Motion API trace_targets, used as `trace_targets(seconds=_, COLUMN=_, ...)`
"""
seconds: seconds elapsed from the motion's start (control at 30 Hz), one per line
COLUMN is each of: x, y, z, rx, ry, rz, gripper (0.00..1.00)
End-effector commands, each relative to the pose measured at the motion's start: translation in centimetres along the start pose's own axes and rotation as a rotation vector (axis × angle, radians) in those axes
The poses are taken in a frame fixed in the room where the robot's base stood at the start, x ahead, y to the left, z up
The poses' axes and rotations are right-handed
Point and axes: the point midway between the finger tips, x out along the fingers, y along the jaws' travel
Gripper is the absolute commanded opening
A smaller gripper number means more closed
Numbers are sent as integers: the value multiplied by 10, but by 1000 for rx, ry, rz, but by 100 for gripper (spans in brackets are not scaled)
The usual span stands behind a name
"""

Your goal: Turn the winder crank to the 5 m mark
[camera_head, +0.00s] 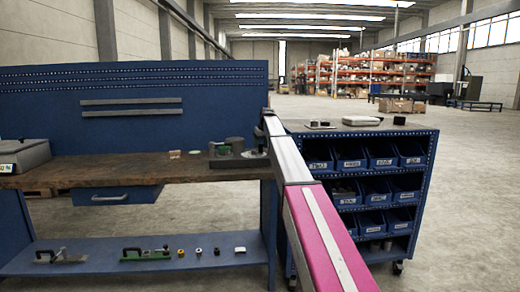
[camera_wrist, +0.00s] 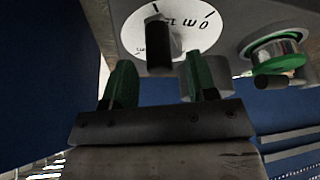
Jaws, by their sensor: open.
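The winder (camera_head: 232,152) stands on the workbench in the head view, partly behind the end of my arm. In the wrist view its grey body (camera_wrist: 225,22) fills the top. A white dial (camera_wrist: 190,32) carries black marks and lettering, with "0 m" legible; I cannot make out a 5 m mark. A dark upright crank knob (camera_wrist: 158,46) stands in front of the dial. My gripper (camera_wrist: 160,78) is open, its green-padded fingers on either side below the knob in the picture. I see no contact; the depth between them is unclear.
A metal spool with a green rim (camera_wrist: 278,55) sits right of the dial. The workbench (camera_head: 120,172) has a grey case (camera_head: 25,155) at its left end. A blue bin cart (camera_head: 375,185) stands to the right. The middle of the bench is mostly clear.

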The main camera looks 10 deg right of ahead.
Motion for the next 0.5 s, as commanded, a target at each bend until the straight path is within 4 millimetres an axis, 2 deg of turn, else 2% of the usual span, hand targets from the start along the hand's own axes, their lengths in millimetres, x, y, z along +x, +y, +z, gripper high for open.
trace_targets(seconds=0.03, x=9, y=0, z=0, rx=0, ry=-2, rz=0, gripper=53)
trace_targets(seconds=0.2, x=27, y=0, z=0, rx=0, ry=0, rz=0, gripper=53)
trace_targets(seconds=0.5, x=34, y=0, z=0, rx=0, ry=0, rz=0, gripper=53)
